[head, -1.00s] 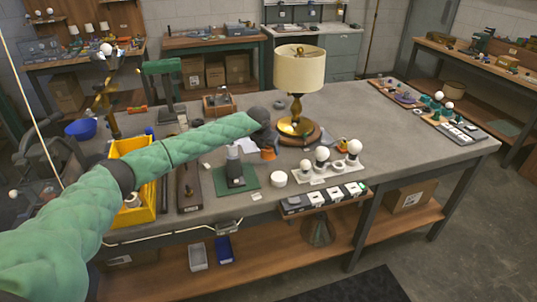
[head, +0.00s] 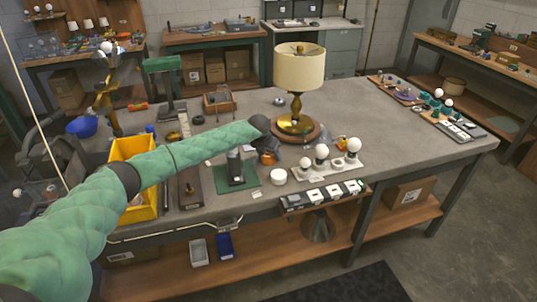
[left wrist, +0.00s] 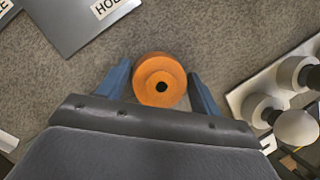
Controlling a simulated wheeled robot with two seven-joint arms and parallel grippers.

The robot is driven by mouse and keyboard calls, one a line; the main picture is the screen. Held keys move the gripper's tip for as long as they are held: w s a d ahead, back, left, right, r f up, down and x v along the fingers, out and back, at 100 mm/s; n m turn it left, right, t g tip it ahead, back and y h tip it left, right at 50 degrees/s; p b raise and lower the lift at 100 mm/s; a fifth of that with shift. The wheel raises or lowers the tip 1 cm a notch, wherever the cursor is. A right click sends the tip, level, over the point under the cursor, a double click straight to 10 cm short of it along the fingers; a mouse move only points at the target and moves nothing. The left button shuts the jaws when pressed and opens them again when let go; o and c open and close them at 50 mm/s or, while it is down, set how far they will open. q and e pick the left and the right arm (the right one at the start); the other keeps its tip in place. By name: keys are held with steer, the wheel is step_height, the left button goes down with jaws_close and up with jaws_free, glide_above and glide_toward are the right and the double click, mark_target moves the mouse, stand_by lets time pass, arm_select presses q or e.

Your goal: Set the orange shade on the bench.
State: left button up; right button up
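The orange shade (left wrist: 158,80) is a small round piece with a dark hole in its middle. In the head view the shade (head: 270,158) shows under my dark left hand (head: 264,138), low over the grey bench (head: 375,140). The hand partly hides it, and I cannot tell whether its lower rim touches the bench top. My right gripper is in neither view.
A white rack with round bulbs (head: 328,168) stands just right of the shade. A brass lamp with a cream shade (head: 299,68) stands behind. The bench's right middle is clear.

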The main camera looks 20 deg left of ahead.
arm_select(q)
steer(key=shift+o, duration=1)
steer(key=shift+r, duration=0.2)
steer(key=shift+s+a+r, duration=0.1)
steer(key=shift+s+r, duration=0.1)
steer(key=shift+r, duration=0.1)
steer(key=d+b+v, duration=0.1)
steer(key=b+v, duration=0.2)
steer(key=v, duration=0.8)
steer(key=shift+a+b, duration=0.3)
steer(key=shift+a, duration=0.15)
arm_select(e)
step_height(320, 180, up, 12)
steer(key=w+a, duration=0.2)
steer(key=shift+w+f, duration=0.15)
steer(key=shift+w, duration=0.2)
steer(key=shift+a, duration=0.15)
